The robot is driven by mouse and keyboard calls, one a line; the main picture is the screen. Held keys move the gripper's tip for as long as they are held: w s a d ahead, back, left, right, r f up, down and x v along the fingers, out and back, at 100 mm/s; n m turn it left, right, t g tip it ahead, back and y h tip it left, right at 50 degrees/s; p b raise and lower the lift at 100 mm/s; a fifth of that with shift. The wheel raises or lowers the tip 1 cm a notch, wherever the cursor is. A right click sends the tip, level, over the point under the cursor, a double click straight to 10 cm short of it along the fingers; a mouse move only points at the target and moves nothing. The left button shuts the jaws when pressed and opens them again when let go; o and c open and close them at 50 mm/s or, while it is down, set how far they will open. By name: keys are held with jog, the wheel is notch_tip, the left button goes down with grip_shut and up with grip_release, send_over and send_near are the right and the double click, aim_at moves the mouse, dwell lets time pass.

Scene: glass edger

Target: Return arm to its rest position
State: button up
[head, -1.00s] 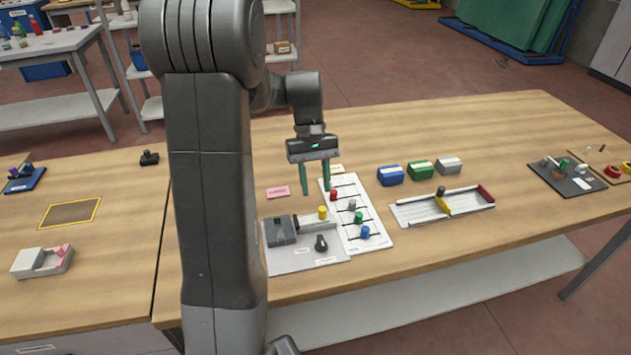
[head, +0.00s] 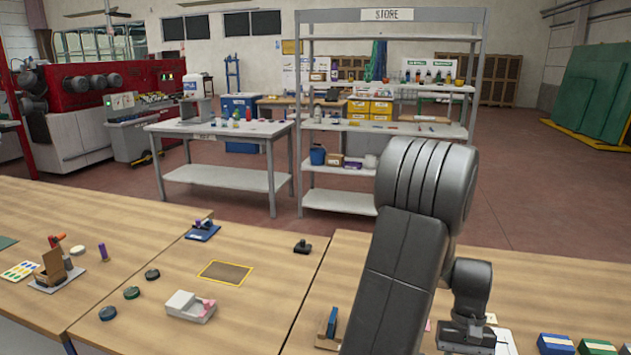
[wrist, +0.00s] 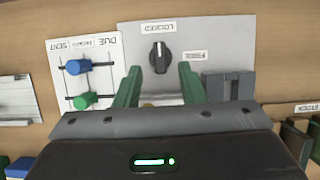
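My arm stands at the right of the head view, and my gripper (head: 466,336) hangs low near the bottom edge, its fingertips out of sight there. In the wrist view my gripper (wrist: 160,85) shows two green fingers set apart, with nothing clasped between them. Beyond the fingertips lies a grey panel with a black knob (wrist: 160,55) and a label reading LOCKED (wrist: 157,28). A small yellowish thing shows low between the fingers, partly hidden by the gripper body.
A white slotted board (wrist: 85,45) with a blue peg (wrist: 77,67) and a green peg (wrist: 84,100) lies left of the fingers. A grey block (wrist: 228,86) is at their right. Blue (head: 555,344) and green boxes (head: 597,347) sit right of my arm. A STORE shelf (head: 390,125) stands behind.

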jog(key=x, duration=0.4)
jog(key=shift+s+f, duration=0.1)
jog(key=shift+f, duration=0.1)
jog(key=shift+r, duration=0.1)
